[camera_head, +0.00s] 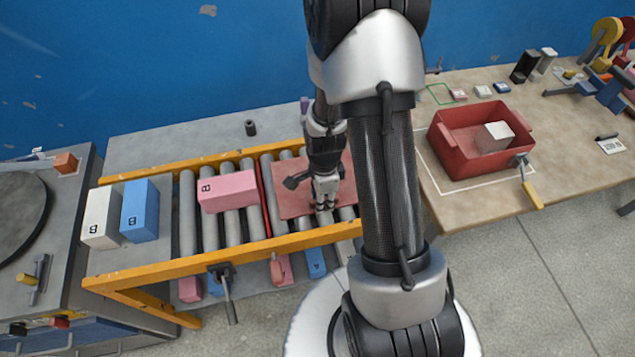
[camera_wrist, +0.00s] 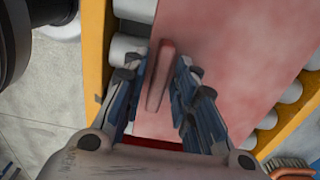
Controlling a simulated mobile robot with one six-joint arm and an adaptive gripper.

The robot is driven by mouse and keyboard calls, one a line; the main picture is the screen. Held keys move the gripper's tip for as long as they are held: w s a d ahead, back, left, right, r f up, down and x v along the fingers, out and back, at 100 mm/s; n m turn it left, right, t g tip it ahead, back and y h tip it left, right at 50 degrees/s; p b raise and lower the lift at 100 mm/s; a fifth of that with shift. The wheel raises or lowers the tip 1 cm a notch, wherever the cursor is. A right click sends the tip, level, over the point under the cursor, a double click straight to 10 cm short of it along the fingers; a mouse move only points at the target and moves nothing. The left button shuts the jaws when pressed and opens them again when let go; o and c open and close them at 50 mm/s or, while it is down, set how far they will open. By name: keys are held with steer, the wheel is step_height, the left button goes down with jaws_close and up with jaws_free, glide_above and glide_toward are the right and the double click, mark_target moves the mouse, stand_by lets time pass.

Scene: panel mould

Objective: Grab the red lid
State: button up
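The red lid (camera_head: 290,203) is a flat reddish panel lying on the roller conveyor, partly hidden by my arm. In the wrist view the lid (camera_wrist: 230,60) fills much of the picture, with a narrow raised red handle (camera_wrist: 160,75) on it. My gripper (camera_head: 325,195) points down over the lid. In the wrist view my gripper (camera_wrist: 161,80) is open, with one finger on each side of the handle. Gaps show between the fingers and the handle. I cannot tell how far the fingertips are above the panel.
A pink box (camera_head: 228,191) lies on the rollers left of the lid. White (camera_head: 101,218) and blue (camera_head: 140,210) boxes stand at the conveyor's left end. The yellow rails (camera_head: 230,250) border the rollers. A red crate (camera_head: 455,160) holding a white block is on the right table.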

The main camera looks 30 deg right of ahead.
jaws_close()
stand_by(0.4)
